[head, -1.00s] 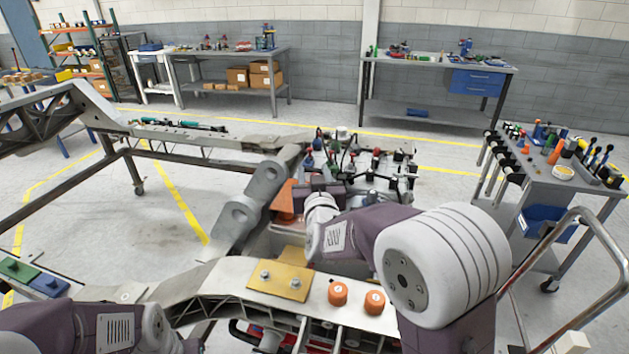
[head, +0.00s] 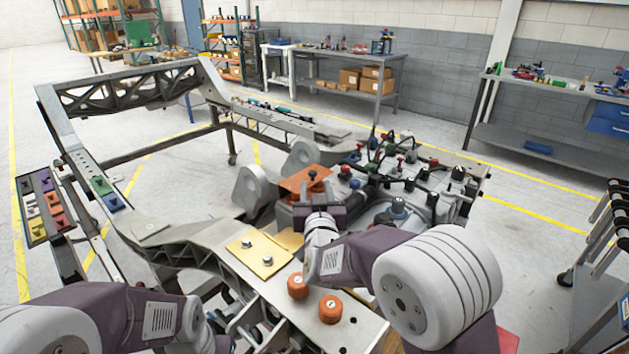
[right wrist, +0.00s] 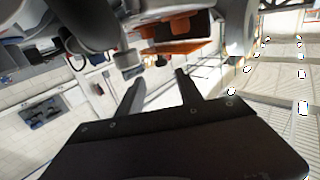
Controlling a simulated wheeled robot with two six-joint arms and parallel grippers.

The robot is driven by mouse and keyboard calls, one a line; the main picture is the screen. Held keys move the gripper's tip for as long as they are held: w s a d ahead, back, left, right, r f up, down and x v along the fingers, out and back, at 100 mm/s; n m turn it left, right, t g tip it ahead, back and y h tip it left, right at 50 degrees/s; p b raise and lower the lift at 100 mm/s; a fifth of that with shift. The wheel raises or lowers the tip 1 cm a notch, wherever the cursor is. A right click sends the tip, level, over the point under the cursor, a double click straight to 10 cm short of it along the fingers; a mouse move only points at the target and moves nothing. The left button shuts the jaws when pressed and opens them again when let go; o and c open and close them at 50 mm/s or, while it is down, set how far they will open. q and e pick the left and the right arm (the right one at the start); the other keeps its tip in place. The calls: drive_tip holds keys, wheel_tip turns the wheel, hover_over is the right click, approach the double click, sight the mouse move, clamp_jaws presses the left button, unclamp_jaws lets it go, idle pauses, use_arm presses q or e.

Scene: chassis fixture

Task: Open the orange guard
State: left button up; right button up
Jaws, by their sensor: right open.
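My right gripper (head: 316,205) is just on the near side of the guard. In the right wrist view its two fingers (right wrist: 157,90) are apart with nothing between them. Orange parts, which look like the guard (right wrist: 172,46), show above the fingertips there. Whether the fingers touch it cannot be told. Only my left arm shows at lower left; its gripper is out of sight.
The grey chassis rail (head: 180,240) crosses in front, with a yellow plate (head: 262,252) and two orange round caps (head: 330,309). Knobs and hoses (head: 400,180) crowd the area right of the guard. Open floor lies inside the frame at left.

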sight(313, 172)
drive_tip(key=shift+a+f, duration=0.25)
drive_tip(key=shift+a, duration=0.15)
drive_tip(key=shift+d+r, duration=0.25)
drive_tip(key=shift+d, duration=0.05)
drive_tip(key=w+p, duration=0.7)
drive_tip(key=w, duration=0.1)
drive_tip(key=shift+w+r+p, duration=0.1)
drive_tip(key=shift+w+p, duration=0.1)
drive_tip(key=shift+p, duration=0.15)
drive_tip(key=shift+w, duration=0.15)
drive_tip(key=shift+w+f, duration=0.1)
drive_tip(key=shift+f, duration=0.2)
clamp_jaws()
